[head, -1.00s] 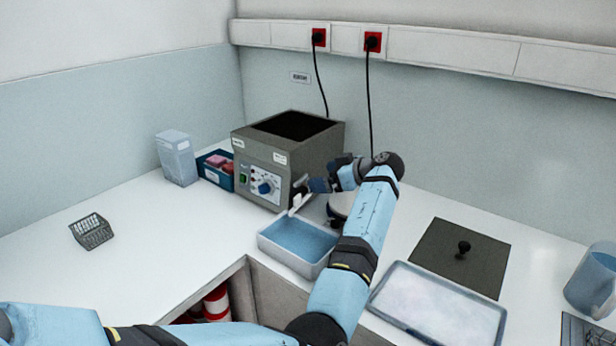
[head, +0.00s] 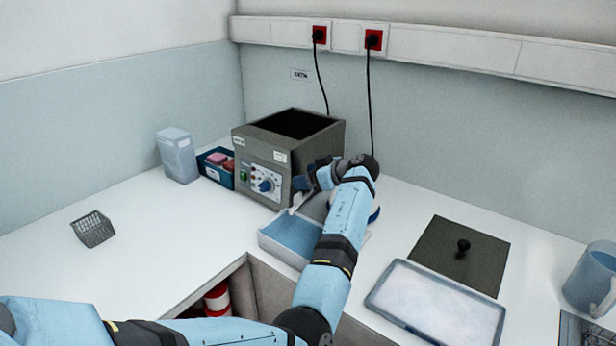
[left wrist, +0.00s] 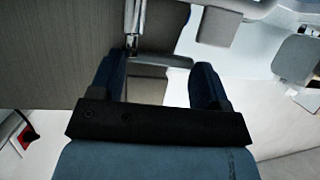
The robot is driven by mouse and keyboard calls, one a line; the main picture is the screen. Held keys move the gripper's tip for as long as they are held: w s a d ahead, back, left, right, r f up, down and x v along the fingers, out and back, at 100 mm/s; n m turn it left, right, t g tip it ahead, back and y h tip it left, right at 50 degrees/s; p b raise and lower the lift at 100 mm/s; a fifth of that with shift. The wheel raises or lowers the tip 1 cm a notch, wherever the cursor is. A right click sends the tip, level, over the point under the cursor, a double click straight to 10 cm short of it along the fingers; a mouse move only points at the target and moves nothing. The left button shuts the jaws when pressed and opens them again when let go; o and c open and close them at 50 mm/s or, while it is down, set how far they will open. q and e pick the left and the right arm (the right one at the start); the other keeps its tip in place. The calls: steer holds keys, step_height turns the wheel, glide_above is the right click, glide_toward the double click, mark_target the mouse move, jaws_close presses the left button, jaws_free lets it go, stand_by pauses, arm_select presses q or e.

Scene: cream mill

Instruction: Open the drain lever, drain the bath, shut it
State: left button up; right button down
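The grey bath (head: 262,150), with an open dark top and a front panel of knobs, stands against the back wall. A pale blue tray (head: 268,242) sits on the bench before it, partly covered by my arm. My left gripper (head: 300,186) is at the bath's right front corner, just above the tray's back end. In the left wrist view its fingers (left wrist: 158,78) are apart, beside the bath's grey wall. A metal lever or spout (left wrist: 134,28) stands out just beyond the fingertips, and a grey piece shows between them. Contact cannot be told. My right gripper is not in view.
A dark plate with a black knob (head: 461,252) and a shallow white tray (head: 436,305) lie to the right, with a blue jug (head: 592,280) beyond. A wire basket (head: 93,230), clear box (head: 177,157) and blue bin (head: 216,168) stand left. The left bench is mostly clear.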

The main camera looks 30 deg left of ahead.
arm_select(q)
steer(key=shift+s+a+f+m+t, duration=0.1)
steer(key=shift+a+m+t, duration=0.05)
steer(key=shift+m+t, duration=0.2)
steer(key=shift+a+m+t, duration=0.1)
steer(key=shift+m+t, duration=0.35)
steer(key=shift+t, duration=0.2)
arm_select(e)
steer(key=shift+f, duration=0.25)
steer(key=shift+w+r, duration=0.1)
arm_select(q)
steer(key=o, duration=0.9)
steer(key=shift+o, duration=0.2)
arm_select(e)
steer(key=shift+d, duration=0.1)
